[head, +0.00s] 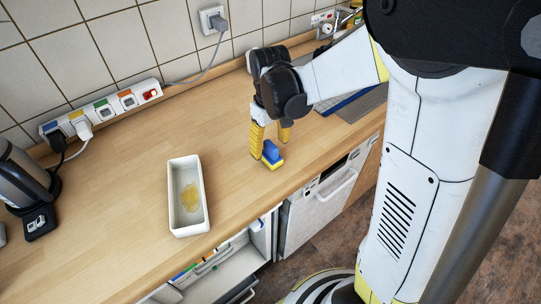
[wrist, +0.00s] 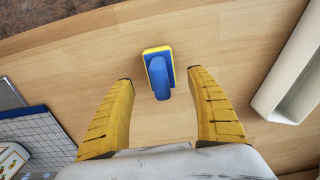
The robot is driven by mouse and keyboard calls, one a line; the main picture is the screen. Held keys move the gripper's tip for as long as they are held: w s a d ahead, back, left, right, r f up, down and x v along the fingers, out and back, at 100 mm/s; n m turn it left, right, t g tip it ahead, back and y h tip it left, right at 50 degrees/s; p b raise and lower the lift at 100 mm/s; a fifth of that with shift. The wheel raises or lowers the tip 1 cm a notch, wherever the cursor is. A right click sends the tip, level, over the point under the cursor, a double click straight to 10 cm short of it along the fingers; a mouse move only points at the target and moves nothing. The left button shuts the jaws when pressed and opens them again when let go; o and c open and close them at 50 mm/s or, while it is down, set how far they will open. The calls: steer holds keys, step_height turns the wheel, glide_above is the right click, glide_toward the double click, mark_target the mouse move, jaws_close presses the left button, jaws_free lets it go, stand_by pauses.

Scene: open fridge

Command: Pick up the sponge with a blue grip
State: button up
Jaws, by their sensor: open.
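The sponge (head: 271,156) with a blue grip and a yellow base lies on the wooden counter near its front edge. In the wrist view the sponge (wrist: 158,72) sits just beyond the fingertips, about midway between them, with its blue grip facing the camera. My gripper (head: 269,145) is open and empty, with two yellow fingers pointing down right beside the sponge. In the wrist view my gripper (wrist: 160,75) shows its fingers spread on either side, with the sponge between their lines. In the head view one finger stands close to the sponge's left side.
A white rectangular container (head: 188,196) with a yellowish stain inside stands left of the sponge. A kettle (head: 27,180) and a power strip (head: 101,109) are at the left back. A blue-and-grey mat (head: 354,102) lies behind my arm. An open drawer (head: 222,267) is below the counter's edge.

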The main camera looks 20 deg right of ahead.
mark_target(271, 156)
steer(key=f, duration=0.1)
steer(key=f+b, duration=0.1)
steer(key=f, duration=0.1)
steer(key=f+b, duration=0.1)
steer(key=shift+s+f, duration=0.2)
steer(key=shift+s, duration=0.05)
steer(key=shift+r, duration=0.1)
steer(key=shift+c, duration=0.5)
steer(key=c, duration=1.2)
steer(key=shift+c, duration=0.3)
step_height(271, 156, up, 4)
steer(key=p, duration=0.2)
steer(key=shift+r+p, duration=0.15)
steer(key=shift+p, duration=0.15)
steer(key=shift+c, duration=0.2)
steer(key=s+d+r+p, duration=0.3)
steer(key=s+d+r, duration=0.3)
steer(key=d, duration=0.4)
steer(key=shift+r+p, duration=0.35)
